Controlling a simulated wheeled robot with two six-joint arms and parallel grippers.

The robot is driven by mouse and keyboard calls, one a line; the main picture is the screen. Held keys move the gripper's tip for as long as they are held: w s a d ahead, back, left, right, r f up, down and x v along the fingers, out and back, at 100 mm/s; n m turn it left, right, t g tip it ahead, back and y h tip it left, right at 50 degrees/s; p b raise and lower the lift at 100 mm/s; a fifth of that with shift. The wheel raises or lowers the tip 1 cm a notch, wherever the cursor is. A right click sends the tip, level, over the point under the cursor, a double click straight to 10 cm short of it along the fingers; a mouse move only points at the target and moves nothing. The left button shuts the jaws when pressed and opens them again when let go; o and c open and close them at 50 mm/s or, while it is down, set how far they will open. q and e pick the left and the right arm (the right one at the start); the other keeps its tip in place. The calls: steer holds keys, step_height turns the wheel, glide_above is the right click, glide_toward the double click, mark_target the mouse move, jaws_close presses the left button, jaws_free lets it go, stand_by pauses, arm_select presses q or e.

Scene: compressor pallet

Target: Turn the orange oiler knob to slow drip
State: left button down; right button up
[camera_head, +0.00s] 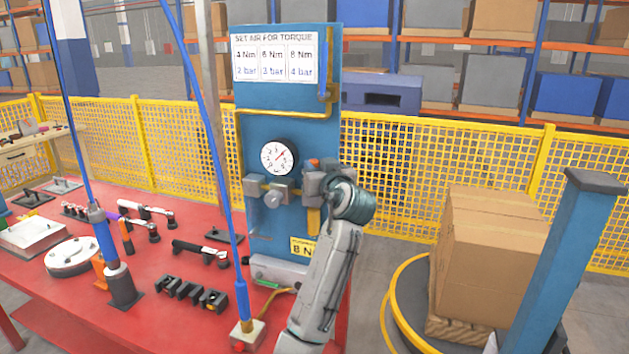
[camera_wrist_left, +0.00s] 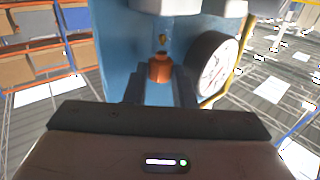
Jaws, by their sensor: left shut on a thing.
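The orange oiler knob (camera_head: 314,163) shows as a small orange patch on the blue panel (camera_head: 290,120), right of the pressure gauge (camera_head: 278,157). In the left wrist view the knob (camera_wrist_left: 159,69) sits between my two dark fingers, under a small brass-coloured part. My left gripper (camera_head: 318,182) is at the panel and shut on the knob; it also shows in the left wrist view (camera_wrist_left: 159,84). My gripper and wrist hide much of the oiler in the head view. The knob's setting cannot be read. My right gripper is not in view.
A silver regulator knob (camera_head: 273,198) is left of my gripper. The red table (camera_head: 180,260) holds several tools and black blocks (camera_head: 190,293). Boxes (camera_head: 490,250) stand on a round platform at right.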

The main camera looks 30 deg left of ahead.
arm_select(q)
steer(key=shift+w+d+f+n+g+y+b, duration=0.1)
steer(key=shift+n+g+y+b, duration=0.25)
steer(key=shift+n+g+b, duration=0.15)
steer(key=shift+w+d+f+n+g+y+b, duration=0.1)
steer(key=shift+n+g+y+b, duration=0.3)
steer(key=shift+g+b, duration=0.1)
steer(key=shift+r+n+g+y+b, duration=0.15)
steer(key=shift+n+g+y+b, duration=0.15)
steer(key=shift+g, duration=0.3)
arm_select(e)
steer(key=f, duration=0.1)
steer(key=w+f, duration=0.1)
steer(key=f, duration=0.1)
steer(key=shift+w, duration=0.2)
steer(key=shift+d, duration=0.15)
arm_select(q)
steer(key=c, duration=1.5)
jaws_free()
steer(key=shift+r, duration=0.1)
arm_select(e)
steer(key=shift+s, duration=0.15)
